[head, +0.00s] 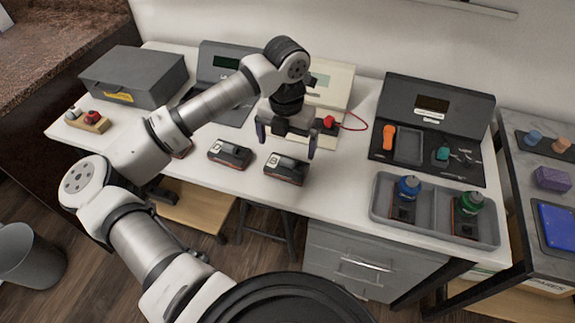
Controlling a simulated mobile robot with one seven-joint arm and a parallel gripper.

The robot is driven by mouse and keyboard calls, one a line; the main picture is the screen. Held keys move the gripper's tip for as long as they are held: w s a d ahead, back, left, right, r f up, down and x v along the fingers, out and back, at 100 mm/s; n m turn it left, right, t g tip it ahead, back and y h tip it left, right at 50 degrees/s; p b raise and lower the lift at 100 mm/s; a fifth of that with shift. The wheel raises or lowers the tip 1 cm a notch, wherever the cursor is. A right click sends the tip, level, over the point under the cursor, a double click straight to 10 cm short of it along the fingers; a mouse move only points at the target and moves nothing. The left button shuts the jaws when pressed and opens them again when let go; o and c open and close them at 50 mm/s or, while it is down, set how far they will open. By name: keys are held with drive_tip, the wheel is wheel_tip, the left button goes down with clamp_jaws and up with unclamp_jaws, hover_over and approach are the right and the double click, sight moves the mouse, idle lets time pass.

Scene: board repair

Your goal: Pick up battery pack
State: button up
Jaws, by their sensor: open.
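Two dark battery packs with grey tops and orange-red trim lie near the front edge of the white bench: a left pack (230,154) and a right pack (287,169). A third similar object (182,149) farther left is mostly hidden by my arm. My gripper (286,141) points down with its two fingers wide apart and nothing between them. It appears above the bench, just behind the right pack in the picture. Its exact height over the pack is hard to tell.
A grey tray (383,207) at the right holds two items with blue and green tops. A dark open case (440,100) stands behind it. A red lead (352,126) lies behind my gripper.

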sight(286, 160)
drive_tip(key=shift+w+f+p, duration=0.2)
drive_tip(key=shift+f+p, duration=0.85)
drive_tip(key=shift+f, duration=2.7)
drive_tip(key=c, duration=0.6)
drive_tip(key=shift+r, duration=0.1)
wheel_tip(286, 160, up, 20)
drive_tip(key=b, duration=0.3)
